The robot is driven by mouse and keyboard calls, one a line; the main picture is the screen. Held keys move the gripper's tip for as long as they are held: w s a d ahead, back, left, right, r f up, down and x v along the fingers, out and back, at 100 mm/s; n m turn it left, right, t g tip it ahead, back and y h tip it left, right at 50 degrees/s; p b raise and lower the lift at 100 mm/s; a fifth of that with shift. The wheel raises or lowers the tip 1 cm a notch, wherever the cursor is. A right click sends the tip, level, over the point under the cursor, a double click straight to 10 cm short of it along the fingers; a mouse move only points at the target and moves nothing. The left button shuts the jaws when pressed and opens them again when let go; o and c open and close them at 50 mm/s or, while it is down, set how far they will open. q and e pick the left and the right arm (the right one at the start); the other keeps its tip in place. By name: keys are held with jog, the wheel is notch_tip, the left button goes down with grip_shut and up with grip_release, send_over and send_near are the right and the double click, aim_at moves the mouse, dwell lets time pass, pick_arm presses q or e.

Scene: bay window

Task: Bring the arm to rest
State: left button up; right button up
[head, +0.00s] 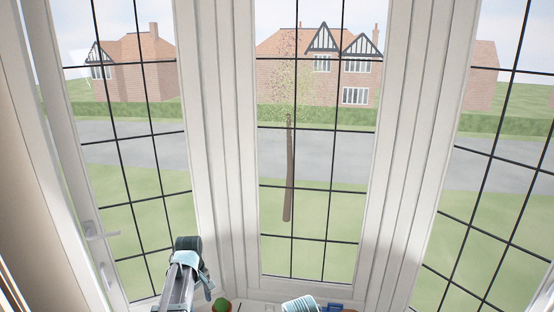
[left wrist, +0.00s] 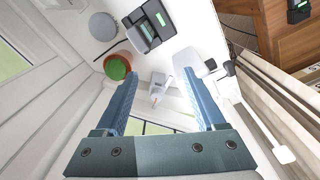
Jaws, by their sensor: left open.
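My left arm (head: 186,270) rises from the bottom edge of the head view, left of the centre pane. In the left wrist view my left gripper (left wrist: 160,78) has its two blue fingers spread wide apart, with nothing held between them. Beyond the fingertips is a white surface with several objects on it; none touches the fingers as far as I can tell.
A green plant in a reddish pot (left wrist: 117,68) stands close to the left fingertip; its top also shows in the head view (head: 222,305). A dark device (left wrist: 150,22) and a grey disc (left wrist: 102,26) lie beyond. A window handle (head: 97,236) projects at the left.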

pick_arm(q)
jog(key=s+d+m, duration=0.4)
jog(key=s+m, duration=0.1)
jog(key=s, duration=0.2)
jog(key=s+d+m, duration=0.5)
jog(key=s, duration=0.3)
jog(key=s+d+f+m+b, duration=0.2)
jog(key=d+f+b, duration=0.3)
jog(key=f+b, duration=0.4)
jog(key=s+d+f+m+y+b, duration=0.1)
jog(key=s+d+f+m+b, duration=0.1)
jog(key=d+f+b, duration=0.4)
notch_tip(320, 180, down, 3)
jog(key=s+b, duration=0.1)
jog(key=b, duration=0.2)
jog(key=shift+s+f+m+g, duration=0.15)
jog(key=shift+s+m+g, duration=0.15)
jog(key=shift+s+m, duration=0.1)
